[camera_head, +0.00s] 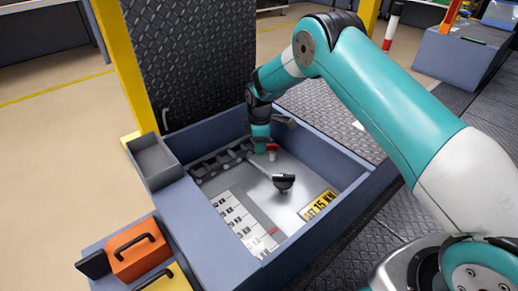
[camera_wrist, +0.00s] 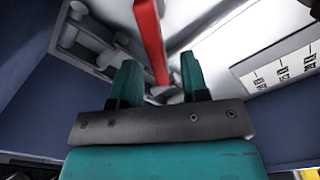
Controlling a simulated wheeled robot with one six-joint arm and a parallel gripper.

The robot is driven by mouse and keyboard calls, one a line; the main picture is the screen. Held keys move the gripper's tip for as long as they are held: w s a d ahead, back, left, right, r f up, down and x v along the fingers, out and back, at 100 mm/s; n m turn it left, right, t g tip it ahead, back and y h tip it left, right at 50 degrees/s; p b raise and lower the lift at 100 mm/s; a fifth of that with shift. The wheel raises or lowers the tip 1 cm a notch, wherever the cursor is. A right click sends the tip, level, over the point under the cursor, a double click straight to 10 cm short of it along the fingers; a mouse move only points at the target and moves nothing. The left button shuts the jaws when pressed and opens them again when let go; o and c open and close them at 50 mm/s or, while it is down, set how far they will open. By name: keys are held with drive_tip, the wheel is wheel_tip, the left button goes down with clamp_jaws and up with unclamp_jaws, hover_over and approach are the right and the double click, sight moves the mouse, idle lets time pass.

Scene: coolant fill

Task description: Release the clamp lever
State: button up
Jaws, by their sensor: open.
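A red lever (camera_wrist: 150,38), which looks like the clamp lever, runs from the top of the wrist view down to a grey fitting. In the wrist view my gripper (camera_wrist: 160,74) is open. Its two teal fingers appear on either side of the lever's lower end, with gaps visible; I cannot tell whether the lever lies within their depth. In the head view my gripper (camera_head: 262,146) is low inside the blue-walled bay.
The bay's blue rim (camera_head: 322,223) surrounds the work area, with a dark open lid (camera_head: 190,60) behind. A black-ended rod (camera_head: 284,180) lies near the gripper. A small grey tray (camera_head: 153,160) and an orange case (camera_head: 137,250) stand at the left.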

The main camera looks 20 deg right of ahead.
drive_tip(key=shift+f, duration=0.15)
clamp_jaws()
drive_tip(key=shift+s+r+n+p, duration=0.25)
drive_tip(key=shift+n+p, duration=0.15)
drive_tip(key=shift+p, duration=0.4)
drive_tip(key=shift+s+f+n+p, duration=0.1)
drive_tip(key=shift+f+n+p, duration=0.15)
drive_tip(key=shift+n+p, duration=0.15)
unclamp_jaws()
wheel_tip(320, 180, up, 17)
drive_tip(key=p, duration=0.8)
drive_tip(key=shift+r, duration=0.2)
